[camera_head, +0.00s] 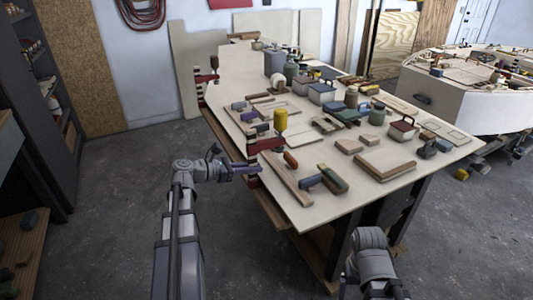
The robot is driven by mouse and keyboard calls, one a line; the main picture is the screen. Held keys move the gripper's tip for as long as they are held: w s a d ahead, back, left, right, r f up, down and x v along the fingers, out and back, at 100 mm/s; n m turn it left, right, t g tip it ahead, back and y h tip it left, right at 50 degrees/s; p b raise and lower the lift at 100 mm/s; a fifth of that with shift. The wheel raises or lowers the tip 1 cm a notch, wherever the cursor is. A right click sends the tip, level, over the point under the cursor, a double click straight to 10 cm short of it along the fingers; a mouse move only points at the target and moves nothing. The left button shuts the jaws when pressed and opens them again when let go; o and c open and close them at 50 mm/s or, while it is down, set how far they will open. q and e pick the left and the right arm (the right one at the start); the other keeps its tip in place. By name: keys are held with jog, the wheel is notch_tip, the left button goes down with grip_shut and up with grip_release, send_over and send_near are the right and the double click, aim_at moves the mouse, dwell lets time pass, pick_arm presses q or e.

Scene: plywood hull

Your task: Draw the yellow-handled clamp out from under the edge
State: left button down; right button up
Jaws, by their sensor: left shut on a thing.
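The yellow-handled clamp (266,144) sits on the near left edge of the plywood-topped table. Its upright yellow handle (280,120) stands above the tabletop, over the end of its red upper arm. Its dark, red and pale lower body is at the table's side. My left gripper (248,170) reaches in from the left at the clamp's lower body, just outside the edge. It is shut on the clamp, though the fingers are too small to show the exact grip. The clamp's part under the edge is hidden. My right arm shows at the lower right; its gripper is out of view.
The tabletop (390,180) bears wooden strips, blocks, tins and tools; a long wooden strip (287,178) lies beside the clamp. Another red clamp (206,78) is farther back on the same edge. A shelf unit (40,100) stands left. The floor (120,220) left of the table is clear.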

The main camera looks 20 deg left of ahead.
pick_arm(q)
jog(key=shift+s+a, duration=0.1)
dwell(0.3)
jog(key=shift+s+f+v, duration=0.1)
jog(key=shift+f+v, duration=0.1)
jog(key=shift+v, duration=0.9)
jog(key=shift+s+f+v, duration=0.1)
jog(key=shift+f+v, duration=0.15)
jog(key=shift+v, duration=0.9)
jog(key=shift+s, duration=0.1)
jog(key=s+a, duration=0.3)
jog(key=shift+s, duration=0.3)
jog(key=shift+r, duration=0.1)
notch_tip(320, 180, up, 17)
jog(key=p, duration=1.7)
